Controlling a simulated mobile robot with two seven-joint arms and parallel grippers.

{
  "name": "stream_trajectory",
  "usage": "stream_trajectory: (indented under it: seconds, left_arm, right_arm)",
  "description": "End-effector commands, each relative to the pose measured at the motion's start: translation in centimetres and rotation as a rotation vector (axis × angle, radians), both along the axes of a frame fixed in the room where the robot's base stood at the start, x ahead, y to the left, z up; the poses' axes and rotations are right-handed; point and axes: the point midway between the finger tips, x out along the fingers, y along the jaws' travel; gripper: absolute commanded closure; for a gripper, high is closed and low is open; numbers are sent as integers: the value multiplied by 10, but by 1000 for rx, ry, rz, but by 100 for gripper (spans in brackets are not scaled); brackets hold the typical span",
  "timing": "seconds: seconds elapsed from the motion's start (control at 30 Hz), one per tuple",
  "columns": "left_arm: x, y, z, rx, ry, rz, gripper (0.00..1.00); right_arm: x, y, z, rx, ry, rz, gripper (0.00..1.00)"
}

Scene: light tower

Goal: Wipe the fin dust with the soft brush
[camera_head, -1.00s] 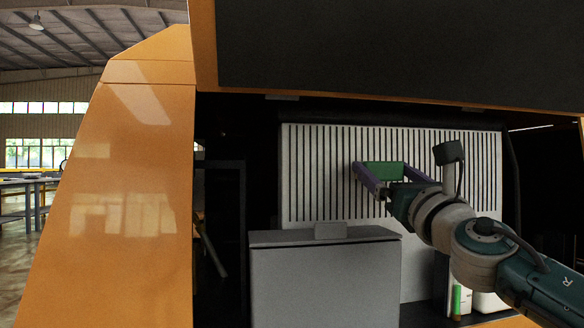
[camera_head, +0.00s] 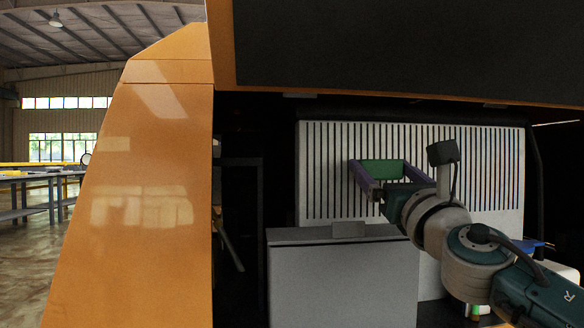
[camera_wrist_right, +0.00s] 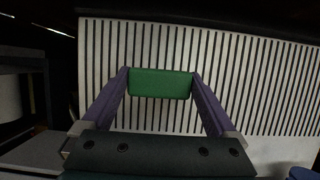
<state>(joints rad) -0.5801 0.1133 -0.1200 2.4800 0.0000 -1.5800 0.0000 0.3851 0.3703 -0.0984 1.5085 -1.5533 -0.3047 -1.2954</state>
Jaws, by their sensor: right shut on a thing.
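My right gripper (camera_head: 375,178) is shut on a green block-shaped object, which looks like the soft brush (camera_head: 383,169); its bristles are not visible. In the right wrist view the brush (camera_wrist_right: 161,83) sits between the tips of the two purple fingers (camera_wrist_right: 160,84). The brush is in front of the finned panel (camera_head: 330,160), white with dark vertical slots, over its middle part. Whether it touches the fins I cannot tell. No dust can be made out on the fins. My left gripper is not in view.
A grey box (camera_head: 340,285) stands below and in front of the fins. An orange cabinet side (camera_head: 150,180) is at left, and a dark raised cover (camera_head: 410,50) hangs above. White and blue items (camera_head: 540,255) lie at lower right, partly behind my right arm.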

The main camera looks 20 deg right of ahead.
Motion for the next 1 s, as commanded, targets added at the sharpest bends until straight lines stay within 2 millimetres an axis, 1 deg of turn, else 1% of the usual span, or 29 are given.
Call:
stream_trajectory:
  seconds: [0.03,0.1,0.43,0.57,0.87,1.0]
  left_arm:
    - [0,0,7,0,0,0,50]
    - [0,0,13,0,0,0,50]
    - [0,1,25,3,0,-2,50]
    - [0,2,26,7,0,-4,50]
    - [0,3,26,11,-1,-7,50]
    - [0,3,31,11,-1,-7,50]
  right_arm:
    - [-6,1,3,-1,1,0,52]
    - [-14,3,4,0,1,-1,52]
    - [-47,10,2,-1,-1,-1,52]
    - [-52,11,2,0,-2,-3,52]
    - [-53,12,2,1,-2,-3,52]
    - [-65,14,2,0,-1,-2,52]
